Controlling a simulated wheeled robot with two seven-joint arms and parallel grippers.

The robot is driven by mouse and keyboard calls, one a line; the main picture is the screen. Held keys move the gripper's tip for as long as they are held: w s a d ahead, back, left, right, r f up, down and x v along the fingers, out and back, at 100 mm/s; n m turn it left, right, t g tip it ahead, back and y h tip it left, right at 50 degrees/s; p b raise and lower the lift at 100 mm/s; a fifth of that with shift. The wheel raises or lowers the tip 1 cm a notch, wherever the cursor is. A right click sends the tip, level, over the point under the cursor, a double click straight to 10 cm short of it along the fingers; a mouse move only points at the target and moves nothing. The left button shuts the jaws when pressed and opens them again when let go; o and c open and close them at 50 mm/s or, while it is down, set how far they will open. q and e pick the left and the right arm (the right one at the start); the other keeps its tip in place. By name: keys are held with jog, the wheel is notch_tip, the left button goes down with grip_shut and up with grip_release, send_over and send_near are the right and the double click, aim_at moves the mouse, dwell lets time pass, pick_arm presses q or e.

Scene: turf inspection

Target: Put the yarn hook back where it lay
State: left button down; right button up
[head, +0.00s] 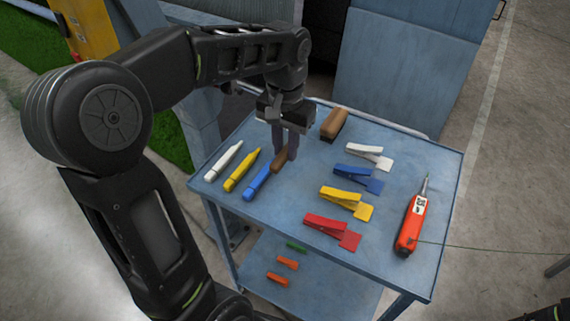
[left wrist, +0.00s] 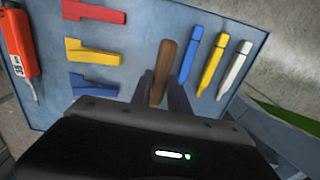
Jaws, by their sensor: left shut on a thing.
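The yarn hook shows as a brown wooden handle (head: 280,158) between the fingers of my left gripper (head: 287,150), above the blue cart top. In the left wrist view the handle (left wrist: 164,66) stands between the two fingers (left wrist: 160,92) and points away from the wrist. The left gripper is shut on it. The hook's metal end is hidden by the gripper. I cannot tell whether the handle touches the cart top.
On the blue cart top (head: 300,250), white, yellow (head: 242,170) and blue (head: 257,183) markers lie left of the hook. White, blue, yellow and red clips (head: 325,225) lie right, then an orange tool (head: 411,224). A brown wooden-backed thing (head: 334,124) lies behind.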

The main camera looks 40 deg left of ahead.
pick_arm(q)
send_over(285, 185)
jog(key=shift+w+f+p, duration=0.15)
jog(key=shift+f+p, duration=0.25)
jog(key=shift+f, duration=2.75)
jog(key=shift+f, duration=1.85)
jog(key=shift+f, duration=0.25)
jog(key=c, duration=1.3)
grip_release()
jog(key=shift+r, duration=0.1)
jog(key=shift+o, duration=0.2)
jog(key=shift+r, duration=0.1)
